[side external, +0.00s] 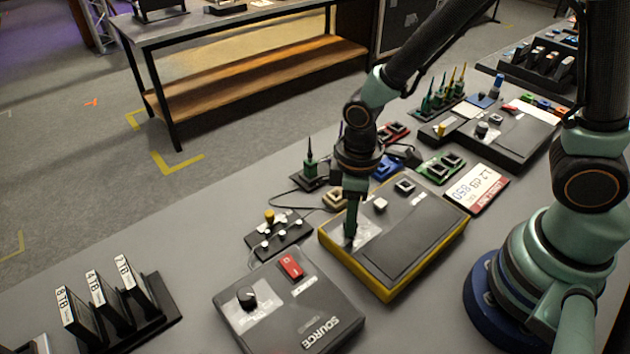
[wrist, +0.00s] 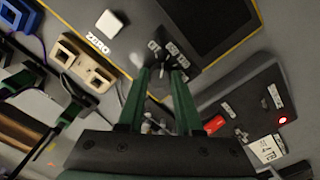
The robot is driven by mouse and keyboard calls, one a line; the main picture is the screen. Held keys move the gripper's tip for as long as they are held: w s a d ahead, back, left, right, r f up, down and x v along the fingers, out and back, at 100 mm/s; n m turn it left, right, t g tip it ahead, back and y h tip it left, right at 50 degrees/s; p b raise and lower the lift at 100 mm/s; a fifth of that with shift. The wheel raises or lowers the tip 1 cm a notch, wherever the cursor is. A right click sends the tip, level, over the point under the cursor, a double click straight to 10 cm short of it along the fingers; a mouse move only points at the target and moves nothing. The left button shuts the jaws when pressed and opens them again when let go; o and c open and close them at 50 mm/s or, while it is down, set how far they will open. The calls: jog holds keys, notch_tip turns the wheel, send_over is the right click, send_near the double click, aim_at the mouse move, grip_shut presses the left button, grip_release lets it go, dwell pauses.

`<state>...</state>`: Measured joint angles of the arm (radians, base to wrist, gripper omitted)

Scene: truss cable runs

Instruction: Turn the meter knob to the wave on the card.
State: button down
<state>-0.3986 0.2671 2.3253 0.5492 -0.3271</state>
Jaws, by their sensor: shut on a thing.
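The meter (side external: 412,250) is a dark box with a yellow edge on the bench; it also shows in the wrist view (wrist: 150,15). My gripper (side external: 350,238) points down at the pale panel on the meter's near left part. In the wrist view my gripper (wrist: 161,76) has its two green fingers on either side of the dark meter knob (wrist: 160,86), shut on it. The fingers mostly hide the knob and its pointer. Small white labels (wrist: 172,48) sit around it, too small to read. The card (side external: 478,188), white with a red band, lies behind the meter; I cannot make out a wave on it.
A source box (side external: 290,312) with a red switch and black knob stands close in front of the meter. A rack of drives (side external: 105,305) is at the lower left. Connector blocks (wrist: 83,62), adapters and cables crowd the meter's far left side. A white button (wrist: 109,23) marked ZERO is on the meter.

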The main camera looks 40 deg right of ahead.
jog(key=shift+m, duration=1.3)
jog(key=c, duration=0.6)
grip_release()
notch_tip(320, 180, up, 12)
jog(key=shift+r, duration=0.1)
